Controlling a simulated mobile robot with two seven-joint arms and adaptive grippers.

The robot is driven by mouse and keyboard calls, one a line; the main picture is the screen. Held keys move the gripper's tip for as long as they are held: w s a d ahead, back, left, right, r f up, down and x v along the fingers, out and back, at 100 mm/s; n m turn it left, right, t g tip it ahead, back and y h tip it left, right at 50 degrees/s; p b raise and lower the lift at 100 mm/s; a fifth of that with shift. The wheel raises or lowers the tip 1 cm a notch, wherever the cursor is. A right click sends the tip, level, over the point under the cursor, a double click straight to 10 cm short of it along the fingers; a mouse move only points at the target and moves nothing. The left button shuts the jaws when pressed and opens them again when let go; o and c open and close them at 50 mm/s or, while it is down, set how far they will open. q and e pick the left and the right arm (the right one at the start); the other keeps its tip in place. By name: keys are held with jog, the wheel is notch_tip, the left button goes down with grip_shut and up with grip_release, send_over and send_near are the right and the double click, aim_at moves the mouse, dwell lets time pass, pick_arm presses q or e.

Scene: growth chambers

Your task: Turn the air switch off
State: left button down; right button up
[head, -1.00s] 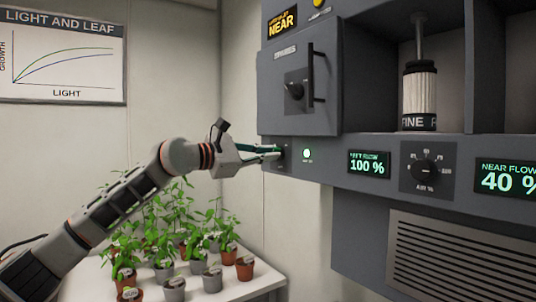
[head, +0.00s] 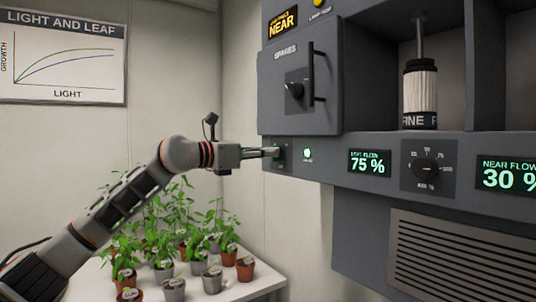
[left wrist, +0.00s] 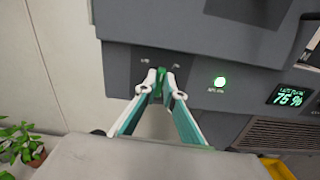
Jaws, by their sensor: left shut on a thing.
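The air switch (left wrist: 161,77) is a small green-looking handle on the dark grey panel, between my fingertips in the left wrist view. Its small plate (head: 282,158) shows at the panel's left end in the head view, and the handle is mostly hidden there. My left gripper (head: 273,152) is shut on the handle, fingers pointing at the panel; it also shows in the left wrist view (left wrist: 161,86). The round lamp (head: 307,153) right of the switch glows green; it is lit in the left wrist view too (left wrist: 220,82). My right gripper is not in view.
A display (head: 369,163) reads 75 % and another (head: 508,175) reads 30 %. A dial (head: 427,169) lies between them. A spares door (head: 299,92) with a handle is above the switch. Potted plants (head: 180,250) stand on a white table (head: 254,288) below my arm.

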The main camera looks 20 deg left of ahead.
pick_arm(q)
jog(key=n, duration=0.9)
jog(key=shift+w+a, duration=0.15)
jog(key=shift+a, duration=0.05)
jog(key=shift+n, duration=0.4)
jog(key=c, duration=2.2)
grip_release()
jog(key=shift+o, duration=0.2)
jog(key=shift+f, duration=0.1)
jog(key=v, duration=1.2)
